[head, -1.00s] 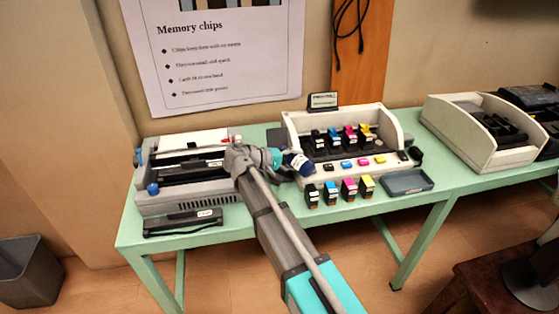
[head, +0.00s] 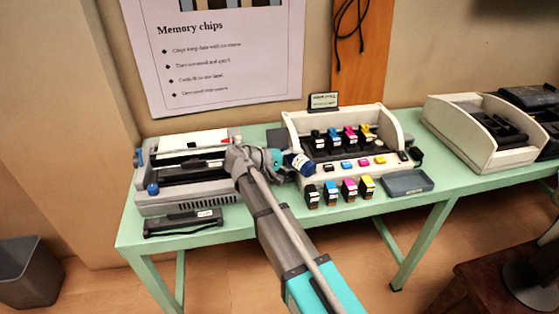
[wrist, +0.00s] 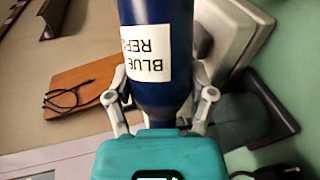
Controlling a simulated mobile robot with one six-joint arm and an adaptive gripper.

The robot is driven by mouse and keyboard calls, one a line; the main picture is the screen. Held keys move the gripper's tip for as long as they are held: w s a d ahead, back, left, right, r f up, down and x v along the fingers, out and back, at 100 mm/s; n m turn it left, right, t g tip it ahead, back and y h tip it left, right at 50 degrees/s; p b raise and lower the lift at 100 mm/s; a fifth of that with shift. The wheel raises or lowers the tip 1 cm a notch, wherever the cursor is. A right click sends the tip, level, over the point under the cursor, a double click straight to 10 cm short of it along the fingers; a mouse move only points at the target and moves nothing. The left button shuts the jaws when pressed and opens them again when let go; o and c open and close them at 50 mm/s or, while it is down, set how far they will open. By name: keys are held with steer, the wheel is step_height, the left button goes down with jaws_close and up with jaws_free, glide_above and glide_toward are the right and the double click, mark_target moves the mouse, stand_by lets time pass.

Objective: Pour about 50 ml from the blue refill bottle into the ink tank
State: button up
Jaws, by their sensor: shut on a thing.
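The blue refill bottle (head: 299,163) is in my gripper (head: 284,165), tilted, just left of the white ink unit. In the wrist view, the dark blue bottle (wrist: 155,40) with a white label reading "BLUE RE…" is between my gripper's fingers (wrist: 160,95). The fingers are shut on it. The white ink unit (head: 294,128) stands on the green table with black, cyan, magenta and yellow cartridges in it. A cyan block (head: 346,165) sits on its front ledge with a magenta and a yellow one. I cannot tell which part is the ink tank, nor see any liquid.
Several cartridges (head: 349,188) stand in front of the unit, beside a grey tray (head: 408,183). A grey printer (head: 185,175) is on the left, with a dark bar (head: 183,223) before it. Another white machine (head: 484,130) is on the right.

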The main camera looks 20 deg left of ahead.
steer(key=shift+r+n+h, duration=0.3)
steer(key=shift+r+n, duration=0.05)
steer(key=shift+n, duration=0.05)
stand_by(1.5)
steer(key=shift+d+f+m+y, duration=0.15)
steer(key=shift+f+m+y, duration=0.25)
steer(key=shift+m+y, duration=0.15)
steer(key=shift+s+d+r+m+y+p, duration=0.25)
steer(key=shift+m+y+p, duration=0.1)
steer(key=shift+m+p, duration=0.35)
steer(key=shift+w+f, duration=0.1)
steer(key=shift+f, duration=0.1)
steer(key=shift+r, duration=0.1)
